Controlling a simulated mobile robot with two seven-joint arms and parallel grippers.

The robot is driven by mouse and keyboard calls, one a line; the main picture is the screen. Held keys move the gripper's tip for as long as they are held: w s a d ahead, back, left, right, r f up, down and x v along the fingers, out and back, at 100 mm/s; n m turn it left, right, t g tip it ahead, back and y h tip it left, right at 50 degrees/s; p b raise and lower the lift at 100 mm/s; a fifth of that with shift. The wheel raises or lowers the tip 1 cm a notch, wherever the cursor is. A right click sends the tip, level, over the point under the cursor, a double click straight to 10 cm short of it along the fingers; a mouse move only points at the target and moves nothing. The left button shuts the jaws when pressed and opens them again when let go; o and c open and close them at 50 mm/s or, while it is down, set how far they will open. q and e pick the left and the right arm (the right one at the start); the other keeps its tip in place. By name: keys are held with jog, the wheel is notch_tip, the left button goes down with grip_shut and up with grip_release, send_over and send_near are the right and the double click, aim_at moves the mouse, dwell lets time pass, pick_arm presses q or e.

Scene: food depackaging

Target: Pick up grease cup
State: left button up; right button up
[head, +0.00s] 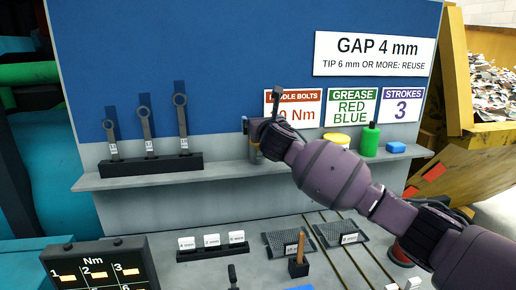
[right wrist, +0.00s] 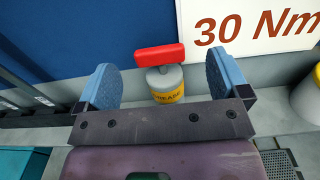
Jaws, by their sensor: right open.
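The grease cup (right wrist: 166,82) stands on the shelf ahead of my right gripper. It has a red bar on top, a grey body and a yellow band with lettering. My right gripper (right wrist: 161,82) is open, with one blue-padded finger on each side of the cup in the picture. Neither finger appears to touch it. In the head view my right gripper (head: 262,122) is at the shelf, below the left end of the red-bordered sign, and largely hides the cup. My left gripper is not seen.
The blue panel (head: 215,60) rises behind. Labelled blocks, mats and a torque display (head: 100,270) lie below.

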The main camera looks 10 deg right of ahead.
jog(key=shift+w+a+f, duration=0.1)
jog(key=shift+w, duration=1)
jog(key=shift+w+a+f, duration=0.1)
jog(key=shift+w, duration=1)
jog(key=shift+c, duration=0.2)
jog(key=c, duration=1.4)
jog(key=shift+c, duration=0.8)
jog(key=shift+r, duration=0.1)
jog(key=shift+d+r, duration=0.1)
